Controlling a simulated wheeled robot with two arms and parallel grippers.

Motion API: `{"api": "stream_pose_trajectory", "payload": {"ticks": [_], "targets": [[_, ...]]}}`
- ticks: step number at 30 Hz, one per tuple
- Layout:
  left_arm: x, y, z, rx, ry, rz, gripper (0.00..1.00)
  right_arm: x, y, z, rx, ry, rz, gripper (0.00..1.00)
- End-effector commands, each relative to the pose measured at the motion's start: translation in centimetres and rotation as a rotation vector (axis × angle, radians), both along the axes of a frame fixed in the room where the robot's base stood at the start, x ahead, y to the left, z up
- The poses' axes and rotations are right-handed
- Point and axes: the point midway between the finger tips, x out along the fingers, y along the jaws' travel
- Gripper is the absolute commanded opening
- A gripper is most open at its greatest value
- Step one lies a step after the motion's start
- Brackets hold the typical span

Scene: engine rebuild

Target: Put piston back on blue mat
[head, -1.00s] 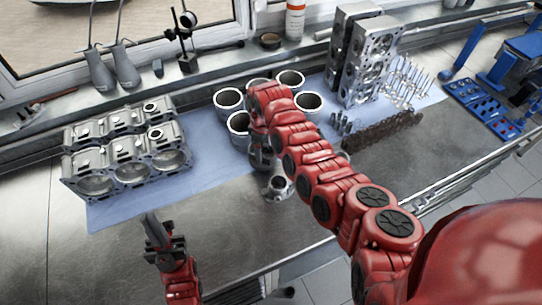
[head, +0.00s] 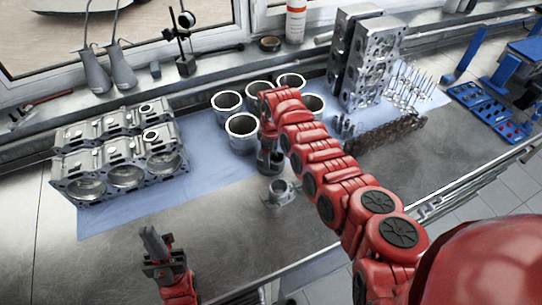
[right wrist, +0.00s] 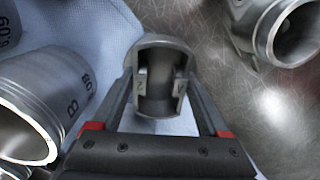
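The grey metal piston (right wrist: 160,78) is between the two fingers of my right gripper (right wrist: 163,105), which sit against its sides. Its hollow open side, with marks inside, faces the right wrist camera. In the head view the piston (head: 270,162) shows partly below my right wrist, by the front edge of the blue mat (head: 210,183); I cannot tell whether it touches the mat. My left gripper (head: 158,243) is away at the lower left, over bare bench; its finger gap is not clear.
A silver flanged part (head: 281,192) stands on bare metal just in front of the piston. Several cylinder liners (head: 242,132) stand behind and left of it.

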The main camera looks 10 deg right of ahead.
Motion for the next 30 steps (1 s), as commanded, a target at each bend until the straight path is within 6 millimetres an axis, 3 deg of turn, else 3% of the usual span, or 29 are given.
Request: {"api": "stream_pose_trajectory", "payload": {"ticks": [1,3,14,20,25,30], "targets": [[0.0,0.0,0.0,0.0,0.0,0.0,0.0,0.0,0.0,0.1,0.0,0.0,0.0,0.89],[0.0,0.0,0.1,0.0,0.0,0.0,0.0,0.0,0.0,0.1,0.0,0.0,0.0,1.0],[0.0,0.0,0.6,0.0,0.0,0.0,0.0,0.0,0.0,0.8,0.0,0.0,0.0,1.0],[0.0,0.0,3.0,0.0,0.0,0.0,0.0,0.1,0.0,3.9,0.001,-0.003,0.0,1.0],[0.0,0.0,5.3,0.0,0.0,0.0,0.0,0.1,0.1,7.8,0.001,-0.003,0.001,1.0],[0.0,0.0,6.2,0.0,0.0,0.0,0.0,0.1,0.0,10.9,-0.001,-0.001,0.0,1.0]]}}
